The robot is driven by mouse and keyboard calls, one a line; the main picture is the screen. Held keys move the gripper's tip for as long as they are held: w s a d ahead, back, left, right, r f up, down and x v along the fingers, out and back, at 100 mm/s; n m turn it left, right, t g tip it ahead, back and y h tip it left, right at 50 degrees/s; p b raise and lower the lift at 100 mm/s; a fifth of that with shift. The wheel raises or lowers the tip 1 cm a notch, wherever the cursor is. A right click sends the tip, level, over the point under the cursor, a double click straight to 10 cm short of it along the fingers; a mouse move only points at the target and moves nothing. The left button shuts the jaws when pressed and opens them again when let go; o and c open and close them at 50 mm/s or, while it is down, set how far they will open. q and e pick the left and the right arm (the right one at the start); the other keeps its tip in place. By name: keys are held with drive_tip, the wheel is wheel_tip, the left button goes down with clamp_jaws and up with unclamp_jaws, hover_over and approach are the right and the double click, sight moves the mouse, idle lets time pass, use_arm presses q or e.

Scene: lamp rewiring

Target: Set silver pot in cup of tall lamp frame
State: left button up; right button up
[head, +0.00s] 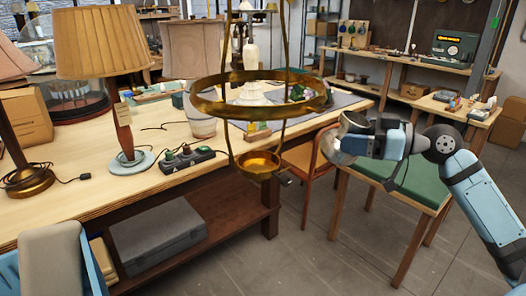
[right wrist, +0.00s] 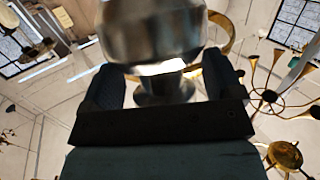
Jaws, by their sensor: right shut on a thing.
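The tall brass lamp frame (head: 205,105) hangs in the middle of the head view, with a wide ring and a small cup (head: 258,164) at its bottom. The cup looks empty. My right gripper (head: 364,136) is to the right of the frame, at about the height between ring and cup. It is shut on the silver pot (head: 334,152). In the right wrist view the pot (right wrist: 152,35) sits between the two dark fingers (right wrist: 160,88), its narrow foot by them and its round body beyond. The pot is apart from the cup. My left gripper is not in view.
A wooden workbench (head: 60,215) with a pleated-shade lamp (head: 103,45) and a power strip (head: 188,160) stands on the left. A wooden chair (head: 305,165) and a green-topped table (head: 418,186) stand behind. Grey floor (head: 300,265) is clear in front.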

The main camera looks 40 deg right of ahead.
drive_tip(key=r+p+x, duration=0.1)
drive_tip(key=p+x, duration=0.4)
drive_tip(key=x, duration=1.1)
drive_tip(key=f, duration=0.1)
drive_tip(key=w+f, duration=0.1)
drive_tip(key=f, duration=0.1)
drive_tip(key=w+a+f, duration=0.1)
drive_tip(key=shift+f, duration=0.25)
drive_tip(key=shift+w+a+f, duration=0.1)
drive_tip(key=shift+a+f, duration=0.1)
drive_tip(key=shift+f, duration=0.35)
drive_tip(key=g+p, duration=0.1)
drive_tip(key=p, duration=0.1)
drive_tip(key=w+r+g+h+p, duration=0.1)
drive_tip(key=shift+w+a+h+p, duration=0.25)
drive_tip(key=shift+a+h+p, duration=0.05)
drive_tip(key=shift+a+p, duration=0.1)
drive_tip(key=shift+w+a+g, duration=0.1)
drive_tip(key=shift+w+g, duration=0.05)
drive_tip(key=shift+g, duration=0.35)
wheel_tip(320, 180, down, 2)
drive_tip(key=shift+f, duration=0.15)
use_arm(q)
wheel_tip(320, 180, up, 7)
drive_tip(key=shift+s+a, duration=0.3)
use_arm(e)
drive_tip(key=shift+f, duration=0.1)
